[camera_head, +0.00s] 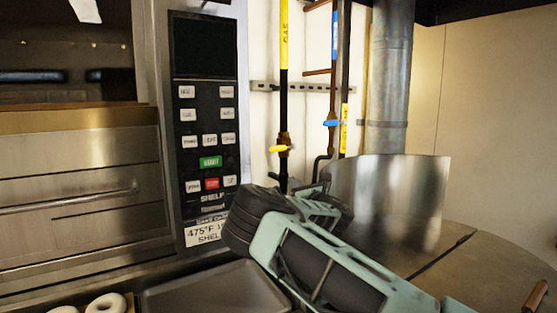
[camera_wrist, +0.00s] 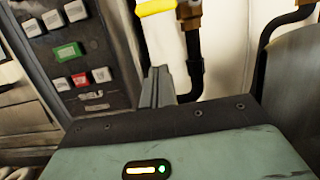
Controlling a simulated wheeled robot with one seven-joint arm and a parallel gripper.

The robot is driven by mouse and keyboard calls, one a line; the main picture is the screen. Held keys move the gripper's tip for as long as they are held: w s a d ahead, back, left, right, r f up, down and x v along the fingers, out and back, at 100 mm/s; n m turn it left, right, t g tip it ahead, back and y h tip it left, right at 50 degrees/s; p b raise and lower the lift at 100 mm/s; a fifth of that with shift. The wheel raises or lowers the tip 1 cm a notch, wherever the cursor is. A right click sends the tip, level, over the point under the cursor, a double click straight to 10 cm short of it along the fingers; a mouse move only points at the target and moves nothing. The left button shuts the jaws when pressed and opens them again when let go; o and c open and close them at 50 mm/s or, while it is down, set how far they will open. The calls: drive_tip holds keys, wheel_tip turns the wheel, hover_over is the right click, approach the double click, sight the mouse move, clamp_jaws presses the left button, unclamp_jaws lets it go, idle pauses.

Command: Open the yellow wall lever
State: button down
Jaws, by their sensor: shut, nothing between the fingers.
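The yellow wall lever (camera_head: 278,148) sits on a brass valve of the dark vertical gas pipe, crosswise to the pipe. In the wrist view the yellow lever (camera_wrist: 156,7) is at the top edge, partly cut off. My gripper (camera_wrist: 158,72) is shut and empty, its fingers pointing toward the wall just below the lever, with a gap in the picture between them. In the head view my gripper (camera_head: 318,188) is lower and to the right of the lever, partly hidden by my own arm.
A blue lever (camera_head: 332,123) is on the neighbouring pipe to the right. The oven control panel (camera_head: 205,120) stands close on the left. A metal cylinder (camera_head: 400,200) is on the right, a tray (camera_head: 215,290) and bagels (camera_head: 106,303) below.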

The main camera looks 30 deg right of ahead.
sight(283, 148)
drive_tip(key=w+r+p, duration=0.6)
drive_tip(key=w+p, duration=0.2)
drive_tip(key=w, duration=0.1)
drive_tip(key=shift+w+r, duration=0.2)
drive_tip(key=shift+w, duration=0.1)
